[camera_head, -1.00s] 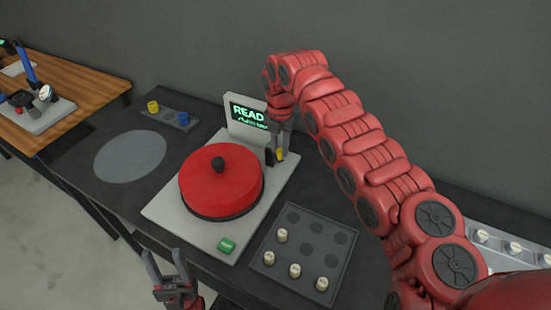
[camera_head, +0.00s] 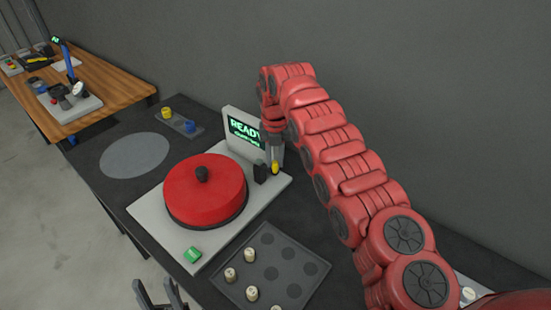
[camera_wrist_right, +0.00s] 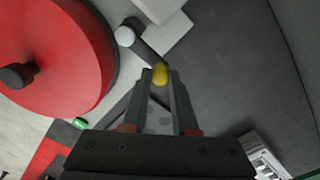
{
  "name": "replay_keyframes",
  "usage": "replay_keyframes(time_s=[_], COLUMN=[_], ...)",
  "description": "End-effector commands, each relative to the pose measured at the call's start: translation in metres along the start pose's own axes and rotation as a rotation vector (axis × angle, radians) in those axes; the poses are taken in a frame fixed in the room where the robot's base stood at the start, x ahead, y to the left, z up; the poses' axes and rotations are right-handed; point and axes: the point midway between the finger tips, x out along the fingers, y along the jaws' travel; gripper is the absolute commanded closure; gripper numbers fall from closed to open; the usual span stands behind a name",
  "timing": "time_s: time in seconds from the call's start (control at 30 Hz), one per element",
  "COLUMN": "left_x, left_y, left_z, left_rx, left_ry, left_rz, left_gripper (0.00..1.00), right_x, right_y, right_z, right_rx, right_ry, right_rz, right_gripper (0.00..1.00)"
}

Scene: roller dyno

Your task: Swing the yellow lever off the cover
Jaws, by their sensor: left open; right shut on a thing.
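The red round cover (camera_head: 205,195) with a black knob sits on a pale grey base. The yellow-tipped lever (camera_head: 275,167) is at the base's back right, beside the cover. In the right wrist view its yellow tip (camera_wrist_right: 160,75) lies between my fingers, and its dark arm runs to a round pale pivot near the cover's rim. The lever points away from the cover and does not lie over it. My right gripper (camera_head: 273,156) is shut on the yellow tip. My left gripper (camera_head: 156,286) is open and empty at the bottom edge, in front of the base.
A screen reading READY (camera_head: 244,130) stands behind the cover. A green button (camera_head: 193,254) is on the base's front corner. A dark tray (camera_head: 247,245) with several pale pegs lies to the right. A grey disc (camera_head: 134,155) marks clear table at left.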

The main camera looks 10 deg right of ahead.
Motion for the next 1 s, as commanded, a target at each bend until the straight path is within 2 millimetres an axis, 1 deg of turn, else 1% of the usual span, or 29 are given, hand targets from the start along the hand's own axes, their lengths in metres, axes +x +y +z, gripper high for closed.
replay_keyframes(time_s=[0.5, 0.53, 0.67, 0.7, 1.0], left_x=[0.0009, 0.0009, 0.0009, 0.0009, 0.0002], left_y=[0.0, 0.0, 0.0, 0.0, 0.0], left_z=[-0.0001, -0.0002, -0.0001, -0.0001, 0.0], left_rx=[0.0, 0.0, 0.0, 0.0, 0.0], left_ry=[-0.001, 0.0, 0.0, 0.0, 0.0], left_rz=[0.0, 0.0, 0.0, 0.0, 0.0], left_gripper=[0.5, 0.5, 0.5, 0.5, 0.5], right_x=[-0.0016, -0.0018, -0.0013, -0.0012, -0.0022], right_y=[-0.0014, -0.0015, -0.0011, -0.001, -0.0001], right_z=[0.0026, 0.0026, 0.0021, 0.002, 0.0015], right_rx=[-0.012, -0.012, -0.012, -0.012, -0.014], right_ry=[-0.007, -0.007, -0.005, -0.005, -0.004], right_rz=[-0.001, -0.001, -0.001, -0.001, 0.0], right_gripper=[1.0, 0.68, 0.45, 0.43, 0.43])
